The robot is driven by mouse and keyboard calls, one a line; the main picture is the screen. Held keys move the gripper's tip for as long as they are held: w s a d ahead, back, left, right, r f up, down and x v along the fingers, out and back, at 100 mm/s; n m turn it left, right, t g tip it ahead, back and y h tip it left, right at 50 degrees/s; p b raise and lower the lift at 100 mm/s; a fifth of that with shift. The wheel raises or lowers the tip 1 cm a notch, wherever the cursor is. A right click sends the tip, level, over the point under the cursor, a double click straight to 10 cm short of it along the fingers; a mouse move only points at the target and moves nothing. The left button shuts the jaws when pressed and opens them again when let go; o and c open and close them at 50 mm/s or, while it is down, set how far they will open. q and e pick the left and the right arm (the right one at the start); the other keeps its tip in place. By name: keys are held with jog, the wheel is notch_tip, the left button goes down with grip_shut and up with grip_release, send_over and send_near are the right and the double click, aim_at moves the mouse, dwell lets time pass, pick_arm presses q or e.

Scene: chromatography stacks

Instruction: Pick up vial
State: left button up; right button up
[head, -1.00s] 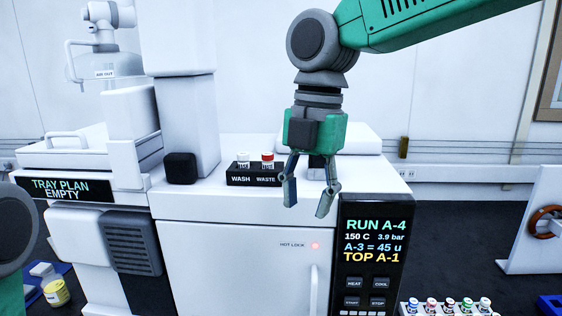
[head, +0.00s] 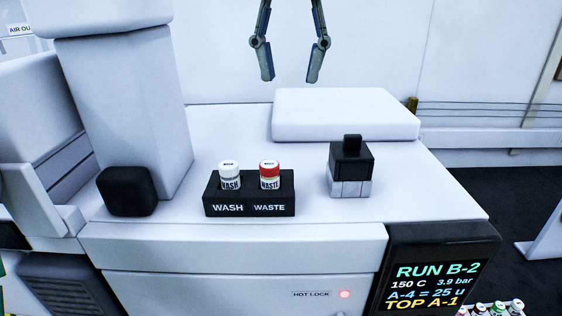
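My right gripper (head: 291,76) hangs from the top edge in the head view, fingers apart and empty, above the back of the white machine top (head: 235,135). Below it, a white-capped vial labelled WASH (head: 229,176) and a red-capped vial labelled WASTE (head: 269,176) stand upright in a black holder (head: 250,207). Several more vials (head: 500,308) with coloured caps stand at the bottom right corner, cut off by the frame edge. My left gripper is not in view.
A black-and-grey block (head: 350,168) stands right of the holder. A white slab (head: 345,115) lies behind. A white column (head: 125,115) and black knob (head: 127,191) stand left. The display (head: 437,285) reads RUN B-2, A-4 = 25 u, TOP A-1. A HOT LOCK light (head: 345,294) glows red.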

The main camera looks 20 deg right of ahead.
aim_at(271, 164)
jog(key=a+f, duration=0.4)
jog(key=w+a+f, duration=0.1)
jog(key=a+f, duration=0.1)
jog(key=f, duration=0.1)
jog(key=d+f, duration=0.2)
jog(key=d, duration=0.1)
jog(key=s+d+f, duration=0.1)
jog(key=d, duration=0.1)
jog(key=shift+d+f, duration=0.1)
jog(key=shift+d, duration=0.05)
notch_tip(271, 164, down, 3)
jog(key=shift+s+r, duration=0.1)
jog(key=shift+r, duration=0.05)
jog(key=a, duration=0.2)
jog(key=a+f, duration=0.1)
jog(key=a, duration=0.1)
jog(key=shift+a, duration=0.2)
jog(key=shift+d+r, duration=0.1)
jog(key=shift+c, duration=0.7)
jog(key=shift+d, duration=1.1)
jog(key=c, duration=0.5)
jog(key=shift+d, duration=0.3)
jog(key=shift+c, duration=0.2)
jog(key=shift+o, duration=0.2)
jog(key=shift+a, duration=0.65)
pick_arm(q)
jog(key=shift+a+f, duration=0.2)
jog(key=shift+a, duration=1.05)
pick_arm(e)
jog(key=shift+d, duration=0.1)
